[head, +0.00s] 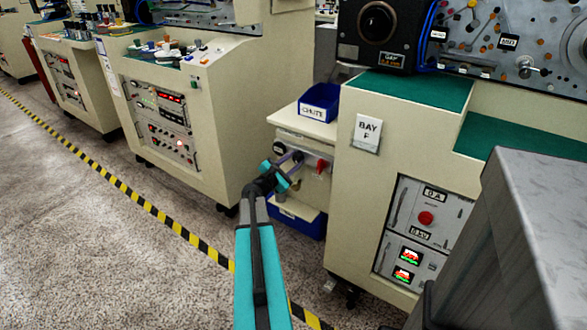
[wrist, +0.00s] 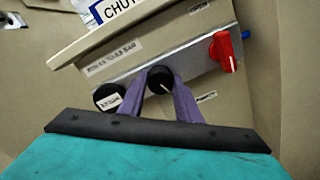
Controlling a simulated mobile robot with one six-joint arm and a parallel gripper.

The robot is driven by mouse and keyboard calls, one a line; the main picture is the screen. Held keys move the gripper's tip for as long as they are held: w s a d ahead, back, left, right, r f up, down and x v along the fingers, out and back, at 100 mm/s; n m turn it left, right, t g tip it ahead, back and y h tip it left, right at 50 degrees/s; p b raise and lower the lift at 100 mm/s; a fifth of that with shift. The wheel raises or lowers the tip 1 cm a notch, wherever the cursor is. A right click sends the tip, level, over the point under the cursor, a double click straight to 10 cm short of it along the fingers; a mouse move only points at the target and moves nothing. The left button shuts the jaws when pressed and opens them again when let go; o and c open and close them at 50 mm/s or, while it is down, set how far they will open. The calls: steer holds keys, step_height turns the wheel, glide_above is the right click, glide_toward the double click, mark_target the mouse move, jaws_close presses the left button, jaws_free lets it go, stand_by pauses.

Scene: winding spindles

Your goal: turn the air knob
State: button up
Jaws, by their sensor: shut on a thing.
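A round black knob (wrist: 160,78) with a white pointer line sits on the grey strip of a small cream panel. My gripper (wrist: 161,92) has its two purple fingers shut on it, one on each side. In the head view my gripper (head: 291,159) reaches the panel from below. A second black knob (wrist: 108,97) with a white label is just left of the held knob; it also shows in the head view (head: 279,148). The small labels are too blurred to tell which knob is marked air. The lower part of the held knob's surroundings is hidden by my gripper.
A red lever handle (wrist: 222,52) stands to the right on the same strip, with a blue fitting beside it. A blue bin marked CHUTE (head: 319,103) sits on the ledge above. Open floor lies left.

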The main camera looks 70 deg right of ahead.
steer(key=shift+w+d+r+m+b, duration=0.1)
steer(key=shift+w+r+m+b, duration=0.1)
steer(key=shift+m+b, duration=0.55)
steer(key=o, duration=1.1)
steer(key=shift+f, duration=0.1)
steer(key=shift+c, duration=0.2)
steer(key=shift+s, duration=0.1)
steer(key=shift+a, duration=0.2)
steer(key=shift+a, duration=0.55)
steer(key=v, duration=1.2)
steer(key=shift+w+a, duration=0.2)
